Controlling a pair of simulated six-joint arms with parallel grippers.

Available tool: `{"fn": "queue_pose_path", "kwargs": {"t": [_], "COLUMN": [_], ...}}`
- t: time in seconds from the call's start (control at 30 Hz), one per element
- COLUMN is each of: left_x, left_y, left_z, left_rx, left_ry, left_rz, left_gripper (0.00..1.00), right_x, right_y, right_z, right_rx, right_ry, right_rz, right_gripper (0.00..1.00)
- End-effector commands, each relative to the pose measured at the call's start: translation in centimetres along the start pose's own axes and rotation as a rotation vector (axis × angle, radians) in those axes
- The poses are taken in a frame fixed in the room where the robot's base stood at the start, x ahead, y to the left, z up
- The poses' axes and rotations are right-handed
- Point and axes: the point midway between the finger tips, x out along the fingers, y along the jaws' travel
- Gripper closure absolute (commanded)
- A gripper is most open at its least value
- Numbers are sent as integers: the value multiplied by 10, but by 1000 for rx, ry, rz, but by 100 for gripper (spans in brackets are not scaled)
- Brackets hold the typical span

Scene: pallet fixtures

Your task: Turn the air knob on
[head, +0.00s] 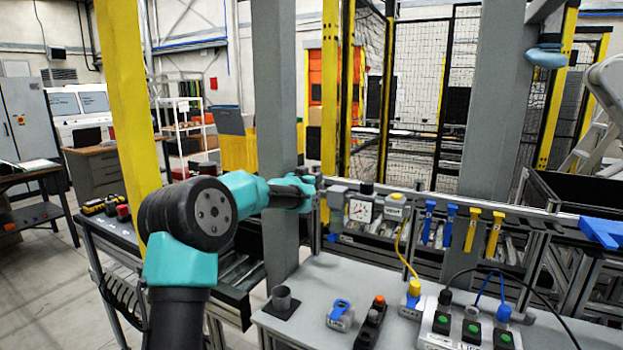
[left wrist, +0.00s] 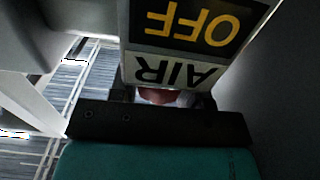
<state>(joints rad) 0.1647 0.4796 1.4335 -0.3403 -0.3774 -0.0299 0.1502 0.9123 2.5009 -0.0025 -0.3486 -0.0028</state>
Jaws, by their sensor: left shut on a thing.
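My left gripper (head: 312,186) reaches the left end of the grey rail, beside the post and left of the pressure gauge (head: 360,210). In the left wrist view a label with a white AIR part and a black part with yellow OFF (left wrist: 185,25) appears upside down. Just below it, a reddish knob (left wrist: 158,97) shows partly between the jaws of my left gripper (left wrist: 160,103). The jaws are shut on this knob, the air knob. Its turn angle is hidden by the label and jaws. In the head view the gripper hides the knob. My right gripper is out of view.
A grey post (head: 275,110) stands close behind the gripper. Blue and yellow handles (head: 471,230) hang along the rail.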

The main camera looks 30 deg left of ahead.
Motion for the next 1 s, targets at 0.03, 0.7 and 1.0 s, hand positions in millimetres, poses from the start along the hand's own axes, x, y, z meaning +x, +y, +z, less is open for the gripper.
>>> {"fn": "queue_pose_path", "kwargs": {"t": [0.03,0.7,1.0], "left_x": [0,0,-1], "left_y": [0,-5,-5], "left_z": [0,-4,-4], "left_rx": [1,2,2], "left_ry": [2,14,15], "left_rz": [-4,-142,-212], "left_gripper": [81,80,81], "right_x": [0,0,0], "right_y": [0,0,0], "right_z": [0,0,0], "right_rx": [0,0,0], "right_ry": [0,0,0], "right_rz": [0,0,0], "right_gripper": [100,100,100]}}
